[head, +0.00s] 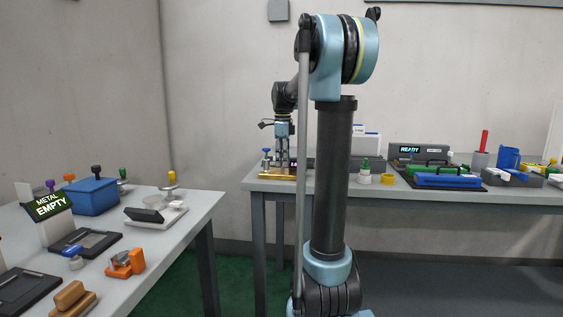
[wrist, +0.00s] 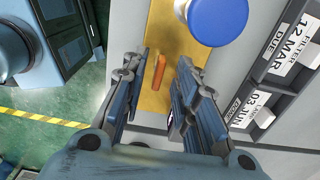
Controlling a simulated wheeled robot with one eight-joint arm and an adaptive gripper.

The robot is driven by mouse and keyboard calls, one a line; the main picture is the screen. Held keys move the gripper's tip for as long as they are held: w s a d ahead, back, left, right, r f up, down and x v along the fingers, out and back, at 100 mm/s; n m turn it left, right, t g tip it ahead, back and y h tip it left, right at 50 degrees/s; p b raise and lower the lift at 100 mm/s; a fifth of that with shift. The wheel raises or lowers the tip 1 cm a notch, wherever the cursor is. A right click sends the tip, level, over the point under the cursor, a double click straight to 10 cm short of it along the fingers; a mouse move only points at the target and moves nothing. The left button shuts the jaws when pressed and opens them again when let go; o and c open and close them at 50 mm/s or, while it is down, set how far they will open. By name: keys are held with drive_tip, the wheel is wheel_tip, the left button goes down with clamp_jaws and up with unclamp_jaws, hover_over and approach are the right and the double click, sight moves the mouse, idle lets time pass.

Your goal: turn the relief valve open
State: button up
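A brass-yellow plate (head: 282,173) lies at the left end of the back table, and it also shows in the wrist view (wrist: 160,25). On it stands a fitting with a round blue knob (head: 266,151), large at the top of the wrist view (wrist: 218,20). A small orange lever (wrist: 159,70) shows over the plate between my fingers; I cannot tell which part is the relief valve's handle. My gripper (head: 282,160) points down over the plate. In the wrist view its fingers (wrist: 163,72) are apart, one on each side of the lever, with gaps visible.
Label holders (wrist: 258,105) with date cards stand right of the plate. A green-topped bottle (head: 365,172), a yellow ring (head: 388,179) and a blue-green tray unit (head: 440,179) stand farther right. A nearer table (head: 170,238) at left holds a blue box (head: 93,196).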

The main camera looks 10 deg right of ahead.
drive_tip(key=shift+f, duration=0.1)
clamp_jaws()
drive_tip(key=shift+n, duration=0.3)
drive_tip(key=n, duration=0.3)
drive_tip(key=shift+w+n, duration=0.1)
drive_tip(key=shift+n, duration=0.2)
drive_tip(key=n, duration=0.3)
drive_tip(key=shift+n, duration=0.3)
drive_tip(key=n, duration=1)
idle(0.4)
